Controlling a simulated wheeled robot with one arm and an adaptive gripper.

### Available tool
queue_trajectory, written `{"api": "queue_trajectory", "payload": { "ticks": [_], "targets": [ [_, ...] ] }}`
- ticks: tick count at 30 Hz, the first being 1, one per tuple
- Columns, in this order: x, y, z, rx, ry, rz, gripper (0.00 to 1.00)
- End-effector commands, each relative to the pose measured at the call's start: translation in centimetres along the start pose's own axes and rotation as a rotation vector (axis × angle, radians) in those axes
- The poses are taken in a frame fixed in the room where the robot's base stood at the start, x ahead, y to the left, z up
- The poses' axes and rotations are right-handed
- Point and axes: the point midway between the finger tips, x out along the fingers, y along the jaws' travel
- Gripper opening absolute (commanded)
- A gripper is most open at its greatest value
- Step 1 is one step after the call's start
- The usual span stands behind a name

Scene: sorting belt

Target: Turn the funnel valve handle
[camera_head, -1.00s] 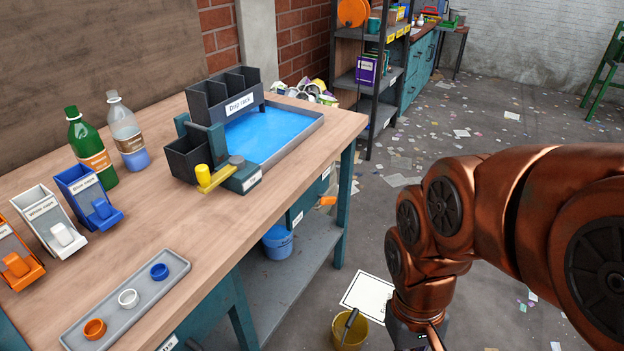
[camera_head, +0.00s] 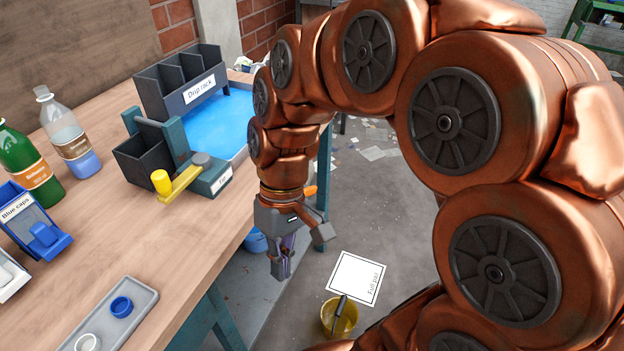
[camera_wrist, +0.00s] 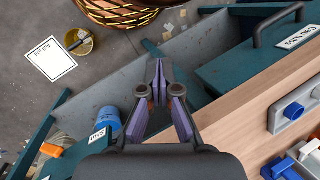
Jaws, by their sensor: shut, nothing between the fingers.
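The yellow valve handle (camera_head: 180,184) is a flat lever with an upright yellow knob (camera_head: 161,181) at its left end. It joins a grey round pivot (camera_head: 201,160) on a dark teal block near the bench's front edge. My gripper (camera_head: 280,275) points down beyond the bench's front edge, to the right of and lower in the picture than the handle, apart from it. In the wrist view my gripper (camera_wrist: 159,64) has its purple-sided fingers together at the tips, with nothing between them. The wrist view does not show the handle.
A drip rack (camera_head: 180,80) stands over a blue tray (camera_head: 212,122) behind the handle. Green (camera_head: 30,165) and clear (camera_head: 70,140) bottles and a blue caps bin (camera_head: 30,225) stand left. A cap tray (camera_head: 140,298) lies in front. A yellow bucket (camera_head: 340,318) stands on the floor.

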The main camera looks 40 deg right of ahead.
Motion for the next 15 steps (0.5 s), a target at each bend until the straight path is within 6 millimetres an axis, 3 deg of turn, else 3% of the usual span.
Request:
{"api": "queue_trajectory", "payload": {
  "ticks": [3,8,15],
  "targets": [
    [-1.7,0.7,-3.6,-0.06,0.039,-0.102,0.0],
    [-4.3,2.8,-7.7,-0.134,0.117,-0.231,0.0],
    [-7.6,8.1,-12.1,-0.208,0.262,-0.367,0.0]
  ]
}}
